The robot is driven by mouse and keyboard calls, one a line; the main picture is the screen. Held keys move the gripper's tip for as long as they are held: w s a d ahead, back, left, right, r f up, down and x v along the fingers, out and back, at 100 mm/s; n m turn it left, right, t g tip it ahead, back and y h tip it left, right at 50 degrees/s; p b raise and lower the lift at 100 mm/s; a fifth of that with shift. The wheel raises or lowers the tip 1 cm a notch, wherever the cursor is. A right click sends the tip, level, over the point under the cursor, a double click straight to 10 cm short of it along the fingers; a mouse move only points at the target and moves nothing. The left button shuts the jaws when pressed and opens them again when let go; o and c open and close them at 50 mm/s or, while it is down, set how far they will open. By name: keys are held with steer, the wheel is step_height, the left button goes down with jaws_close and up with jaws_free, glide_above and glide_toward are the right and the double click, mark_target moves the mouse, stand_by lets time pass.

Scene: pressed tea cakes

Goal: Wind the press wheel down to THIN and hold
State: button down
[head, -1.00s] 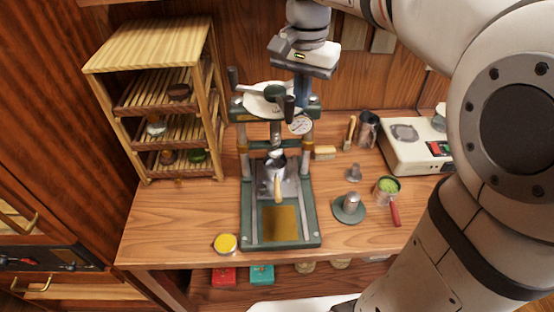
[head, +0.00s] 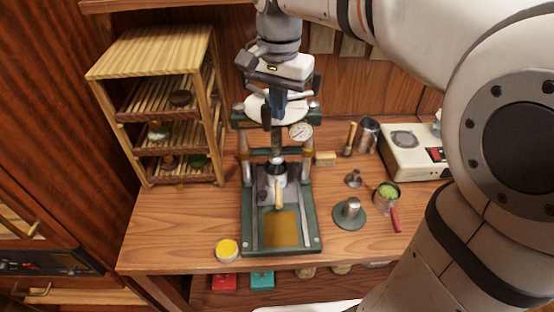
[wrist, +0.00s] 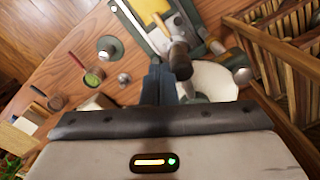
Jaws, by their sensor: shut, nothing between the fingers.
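The green press (head: 249,225) stands in the middle of the wooden bench. Its wheel, with a white disc (head: 258,108) and dark handles (head: 266,118), is at the top; it also shows in the wrist view as the white disc (wrist: 220,78) and a dark handle (wrist: 180,60). My gripper (head: 278,108) points down over the wheel, partly hiding it. Its fingers (wrist: 160,84) are shut with nothing between them, close beside a handle; contact cannot be told. A dial gauge (head: 301,132) is at the press's right; its marks are too small to read. Below the ram, a metal mould (head: 277,180) sits on the press.
A wooden rack (head: 150,60) stands to the left. A yellow-topped tin (head: 227,249) is at the front edge. A green-filled pan (head: 388,192), a green-based stand (head: 349,213) and a cream scale (head: 405,152) are to the right. The bench's left front is mostly clear.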

steer(key=shift+a, duration=0.8)
steer(key=shift+a, duration=0.1)
steer(key=shift+w+a+p, duration=0.3)
steer(key=shift+a+p, duration=0.05)
steer(key=shift+a, duration=0.45)
steer(key=shift+w+a+p, duration=0.3)
steer(key=shift+a+p, duration=0.05)
steer(key=shift+a, duration=0.4)
steer(key=w+a+p, duration=0.1)
steer(key=w+a, duration=0.1)
steer(key=shift+w+a+p, duration=0.15)
steer(key=shift+a+p, duration=0.2)
